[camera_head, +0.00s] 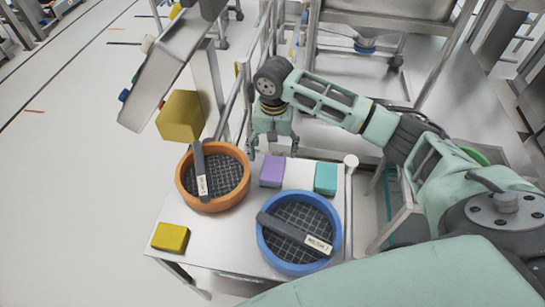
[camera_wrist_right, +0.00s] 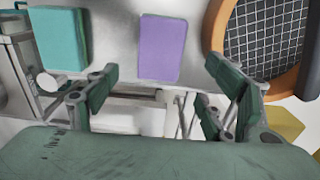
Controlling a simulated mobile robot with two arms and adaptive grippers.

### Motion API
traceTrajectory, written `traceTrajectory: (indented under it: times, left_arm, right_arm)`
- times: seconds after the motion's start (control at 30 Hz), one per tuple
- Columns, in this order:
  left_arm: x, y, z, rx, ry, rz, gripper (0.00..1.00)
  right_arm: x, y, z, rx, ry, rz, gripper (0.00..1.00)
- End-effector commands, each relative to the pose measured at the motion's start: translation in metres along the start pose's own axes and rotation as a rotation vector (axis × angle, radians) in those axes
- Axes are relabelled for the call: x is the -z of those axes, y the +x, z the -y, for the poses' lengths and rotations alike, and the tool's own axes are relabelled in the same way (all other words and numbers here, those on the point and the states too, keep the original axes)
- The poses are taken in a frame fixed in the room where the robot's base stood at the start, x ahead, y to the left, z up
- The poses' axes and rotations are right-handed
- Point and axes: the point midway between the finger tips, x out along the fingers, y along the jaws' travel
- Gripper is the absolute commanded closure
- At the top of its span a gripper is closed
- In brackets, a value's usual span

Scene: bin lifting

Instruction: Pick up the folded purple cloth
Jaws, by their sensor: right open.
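The folded purple cloth (camera_head: 272,171) lies flat on the metal table, between the orange bin and the teal cloth. My right gripper (camera_head: 273,150) hangs over the table's far edge, just behind the purple cloth in the head view. Its fingers are apart and empty; they also show spread in the wrist view (camera_wrist_right: 160,85). No contact with the cloth is visible. My left gripper is not visible.
An orange round bin (camera_head: 186,190) stands left of the cloth and a blue round bin (camera_head: 263,243) nearer. A teal cloth (camera_head: 326,178) lies right, a yellow one (camera_head: 170,237) at front left. Metal rails stand behind the table.

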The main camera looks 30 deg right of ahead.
Motion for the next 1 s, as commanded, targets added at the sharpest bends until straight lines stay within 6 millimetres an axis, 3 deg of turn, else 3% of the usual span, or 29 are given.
traceTrajectory:
  times: [0.53, 0.83, 1.0]
  left_arm:
    - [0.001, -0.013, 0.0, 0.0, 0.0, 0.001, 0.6]
    - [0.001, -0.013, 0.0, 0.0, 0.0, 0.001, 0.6]
    - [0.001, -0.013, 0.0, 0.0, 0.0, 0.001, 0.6]
  right_arm:
    - [-0.004, 0.069, 0.0, -0.003, 0.0, 0.002, 0.25]
    - [-0.004, 0.075, 0.001, -0.001, -0.002, 0.0, 0.25]
    - [-0.004, 0.075, 0.0, -0.001, -0.001, 0.0, 0.39]
